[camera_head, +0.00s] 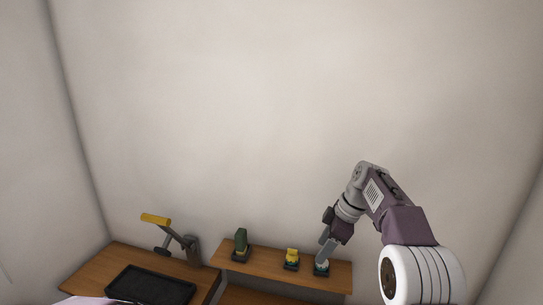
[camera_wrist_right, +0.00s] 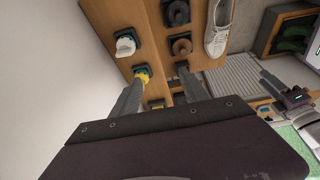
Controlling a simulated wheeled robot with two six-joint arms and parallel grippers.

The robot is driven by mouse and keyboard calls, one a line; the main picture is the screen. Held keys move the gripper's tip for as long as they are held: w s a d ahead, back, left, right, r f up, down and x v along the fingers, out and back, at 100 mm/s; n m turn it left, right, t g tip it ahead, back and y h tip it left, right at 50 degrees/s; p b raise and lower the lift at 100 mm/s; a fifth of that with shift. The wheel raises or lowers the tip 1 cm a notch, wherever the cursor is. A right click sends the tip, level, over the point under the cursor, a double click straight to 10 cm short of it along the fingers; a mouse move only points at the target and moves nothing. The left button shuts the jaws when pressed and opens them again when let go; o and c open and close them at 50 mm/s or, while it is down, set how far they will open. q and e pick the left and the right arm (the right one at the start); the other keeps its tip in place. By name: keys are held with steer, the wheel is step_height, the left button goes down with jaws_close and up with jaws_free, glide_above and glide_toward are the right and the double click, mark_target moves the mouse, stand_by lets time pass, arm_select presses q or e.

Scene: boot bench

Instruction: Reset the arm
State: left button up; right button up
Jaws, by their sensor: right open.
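My right arm reaches in from the right in the head view. Its gripper (camera_head: 325,250) points down over the right end of the wooden shelf (camera_head: 280,262). In the right wrist view the two fingers (camera_wrist_right: 159,74) are spread apart with nothing held between them. The left fingertip appears close to a yellow item (camera_wrist_right: 142,76), but I cannot tell if they touch. A grey jointed part at the right of the wrist view looks like my left gripper (camera_wrist_right: 291,98); its jaws are too small to read.
The shelf holds a green item (camera_head: 241,241), a yellow item (camera_head: 292,256) and a white item (camera_head: 321,266) on dark bases. A black tray (camera_head: 150,287) and a yellow-topped stand (camera_head: 157,219) are left. A white shoe (camera_wrist_right: 217,30) lies near brown rings (camera_wrist_right: 181,46).

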arm_select(q)
step_height(320, 180, down, 8)
steer(key=b, duration=0.6)
arm_select(e)
steer(key=s+d+f+m+h, duration=0.2)
steer(key=s+f+m, duration=1.2)
steer(key=s+f, duration=1)
steer(key=shift+s+d+m+h, duration=0.2)
steer(key=shift+s+m+h, duration=0.2)
steer(key=shift+s+h, duration=0.3)
arm_select(q)
steer(key=shift+s, duration=0.1)
arm_select(e)
steer(key=shift+s+f, duration=0.1)
